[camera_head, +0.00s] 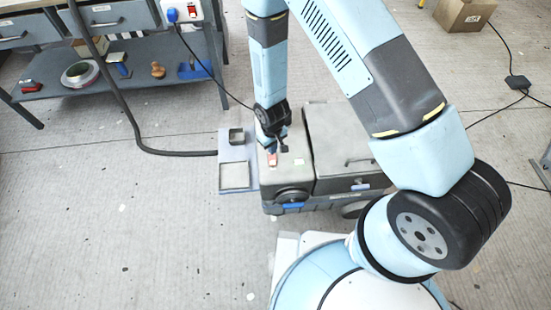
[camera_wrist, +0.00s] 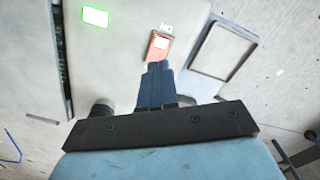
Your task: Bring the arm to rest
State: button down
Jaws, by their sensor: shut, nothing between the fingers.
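The switch also shows small in the head view (camera_head: 272,160), just below the fingers. I cannot tell whether the fingertips touch it. A green lit panel (camera_wrist: 95,15) is on the same machine top, left of the switch in the wrist view.
A grey side tray (camera_head: 234,176) with square recesses adjoins the machine's left side. A dark hose (camera_head: 135,115) runs to it from above. A workbench (camera_head: 120,75) with tools on its lower shelf stands at upper left. A cardboard box (camera_head: 464,14) and cables lie at upper right.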

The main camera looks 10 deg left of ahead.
dwell(0.4)
jog(key=w+d+r+m+t, duration=0.1)
jog(key=w+d+r, duration=0.2)
jog(key=r, duration=0.6)
jog(key=w+d+r+m, duration=0.1)
jog(key=w+d+r, duration=0.2)
jog(key=r, duration=0.7)
jog(key=w+d+r+m+t, duration=0.1)
jog(key=w+d+r, duration=0.25)
jog(key=r, duration=0.55)
jog(key=s+d+r+m+t, duration=0.15)
jog(key=s+d+r, duration=0.25)
jog(key=d+r, duration=0.5)
jog(key=s+d+r+m+t, duration=0.1)
jog(key=s+d+r+m, duration=0.15)
jog(key=d+r, duration=0.75)
jog(key=s+d+r+m+t, duration=0.1)
jog(key=s+d+r, duration=0.2)
jog(key=s+r, duration=0.8)
jog(key=s, duration=0.3)
jog(key=shift+d+r+m, duration=0.2)
jog(key=shift+m, duration=0.1)
